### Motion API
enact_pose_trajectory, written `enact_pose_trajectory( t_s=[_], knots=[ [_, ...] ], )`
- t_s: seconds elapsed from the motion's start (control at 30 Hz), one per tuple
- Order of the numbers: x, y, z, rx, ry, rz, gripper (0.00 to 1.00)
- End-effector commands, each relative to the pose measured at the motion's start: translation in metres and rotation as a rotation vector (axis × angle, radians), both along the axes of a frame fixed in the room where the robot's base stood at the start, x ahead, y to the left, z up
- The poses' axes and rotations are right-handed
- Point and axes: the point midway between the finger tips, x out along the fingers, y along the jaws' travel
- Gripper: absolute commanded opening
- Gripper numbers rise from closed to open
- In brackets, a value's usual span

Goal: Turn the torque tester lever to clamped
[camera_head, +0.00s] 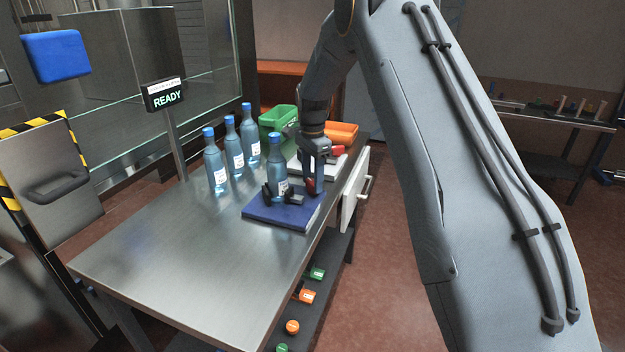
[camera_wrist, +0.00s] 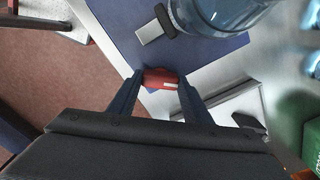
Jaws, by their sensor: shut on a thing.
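The torque tester is a dark blue plate (camera_head: 272,213) on the steel table, with a blue-capped bottle (camera_head: 277,170) standing upright on it. A black jaw (camera_head: 267,197) is beside the bottle. My gripper (camera_head: 315,183) is at the plate's right side, pointing down. In the wrist view, my gripper (camera_wrist: 160,84) has its two fingers on either side of the red lever handle (camera_wrist: 158,75), shut on it. The blue plate (camera_wrist: 120,30) and part of the bottle (camera_wrist: 220,10) show beyond it. The fingers hide part of the lever.
Several bottles (camera_head: 234,150) stand at the plate's back left. A green bin (camera_head: 278,120) and an orange bin (camera_head: 342,133) are at the table's far end. A READY sign (camera_head: 166,96) stands on a post at the left edge. The near table top (camera_head: 170,265) is clear.

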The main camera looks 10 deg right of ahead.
Motion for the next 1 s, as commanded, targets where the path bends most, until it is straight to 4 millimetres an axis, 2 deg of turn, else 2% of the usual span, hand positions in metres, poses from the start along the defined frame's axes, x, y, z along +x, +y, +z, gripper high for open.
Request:
enact_pose_trajectory(
  t_s=[0.2,0.23,0.27,0.63,1.0],
  knots=[
    [0.001,0.0,0.002,-0.001,-0.003,0.001,0.22],
    [0.001,0.0,0.002,-0.001,-0.003,0.001,0.5],
    [0.001,0.0,0.002,0.0,-0.003,0.001,0.52],
    [0.001,0.0,0.006,0.0,-0.003,0.002,0.52],
    [0.002,0.0,0.06,-0.001,-0.004,0.001,0.52]
  ],
)
